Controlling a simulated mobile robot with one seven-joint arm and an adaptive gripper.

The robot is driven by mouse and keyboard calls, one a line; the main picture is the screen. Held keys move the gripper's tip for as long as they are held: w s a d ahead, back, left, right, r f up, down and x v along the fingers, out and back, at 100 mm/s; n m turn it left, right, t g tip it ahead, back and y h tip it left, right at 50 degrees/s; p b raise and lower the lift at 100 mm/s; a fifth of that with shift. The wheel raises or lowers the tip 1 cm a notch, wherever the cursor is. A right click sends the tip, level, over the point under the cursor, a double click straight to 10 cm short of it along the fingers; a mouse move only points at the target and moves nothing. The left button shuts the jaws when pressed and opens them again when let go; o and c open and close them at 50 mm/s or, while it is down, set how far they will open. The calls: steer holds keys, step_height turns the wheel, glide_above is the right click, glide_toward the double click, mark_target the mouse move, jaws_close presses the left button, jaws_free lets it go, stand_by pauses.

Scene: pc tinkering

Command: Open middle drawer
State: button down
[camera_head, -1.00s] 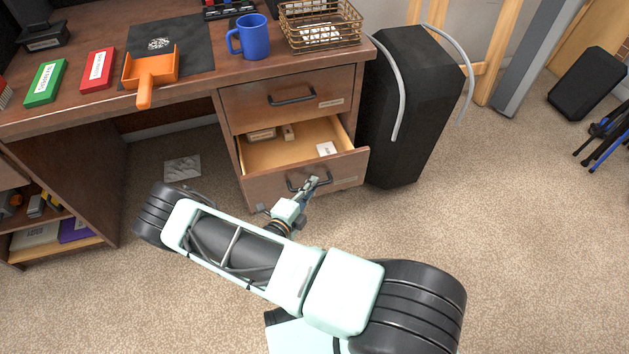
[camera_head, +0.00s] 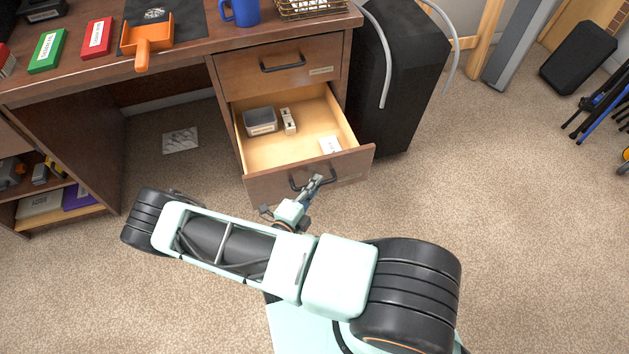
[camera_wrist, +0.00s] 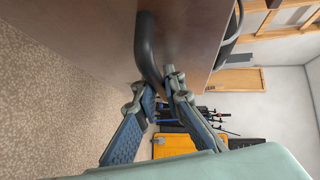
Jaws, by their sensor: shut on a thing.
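The middle drawer (camera_head: 261,187) of the wooden desk is pulled out, showing a grey box (camera_head: 260,121), a small pale block (camera_head: 288,120) and a white card (camera_head: 329,145) inside. My gripper (camera_head: 318,180) is at the drawer's front and shut on its dark bar handle (camera_head: 297,184). In the wrist view, the fingertips of my gripper (camera_wrist: 169,82) close around one end of the handle (camera_wrist: 145,45), beside the brown drawer front (camera_wrist: 190,30).
The top drawer (camera_head: 275,72) above is shut. A black tower-shaped case (camera_head: 405,80) stands right of the desk. A blue mug (camera_head: 240,10) and an orange scoop (camera_head: 149,40) are on the desktop.

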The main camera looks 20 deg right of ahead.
stand_by(0.3)
steer(key=c, duration=2.3)
jaws_free()
steer(key=shift+r, duration=0.1)
